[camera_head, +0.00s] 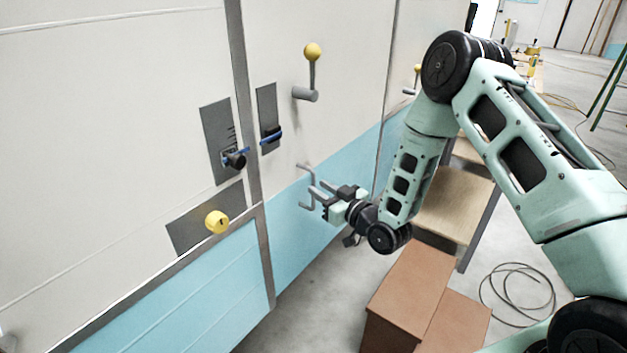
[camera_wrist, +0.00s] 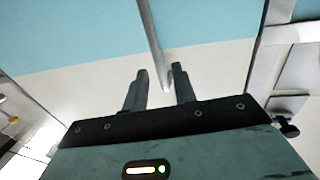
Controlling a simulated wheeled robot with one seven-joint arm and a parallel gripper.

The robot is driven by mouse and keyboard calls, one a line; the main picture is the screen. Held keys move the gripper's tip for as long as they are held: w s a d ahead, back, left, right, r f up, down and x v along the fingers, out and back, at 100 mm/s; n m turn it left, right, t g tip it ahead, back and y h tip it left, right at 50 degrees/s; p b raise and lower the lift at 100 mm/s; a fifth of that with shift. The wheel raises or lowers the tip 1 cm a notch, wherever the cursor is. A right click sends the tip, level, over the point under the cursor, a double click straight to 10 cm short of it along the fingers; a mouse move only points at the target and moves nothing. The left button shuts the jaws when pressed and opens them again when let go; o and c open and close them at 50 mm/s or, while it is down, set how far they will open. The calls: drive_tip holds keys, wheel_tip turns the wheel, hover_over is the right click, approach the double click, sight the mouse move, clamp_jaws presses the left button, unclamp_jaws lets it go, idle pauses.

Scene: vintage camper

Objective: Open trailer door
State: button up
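The trailer wall is white above and light blue below, with a door panel (camera_head: 345,130) bounded by vertical seams in the head view. A thin grey bent handle (camera_head: 305,167) stands out from it near the white-blue border. My gripper (camera_head: 324,197) is right at this handle. In the wrist view the two dark fingers of my gripper (camera_wrist: 159,84) are apart, and the grey handle bar (camera_wrist: 152,40) runs down with its lower end between them. The fingers do not look closed on it. Whether either finger touches the bar cannot be told.
Levers with yellow balls (camera_head: 312,52) stick out above and to the right. Latch plates (camera_head: 217,140) and a yellow knob (camera_head: 217,222) are on the left. Brown boxes (camera_head: 411,285) and a wooden step (camera_head: 452,205) stand below my arm. A cable (camera_head: 517,290) lies on the floor.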

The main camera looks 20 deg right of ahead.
sight(314, 184)
drive_tip(key=shift+x, duration=1.8)
clamp_jaws()
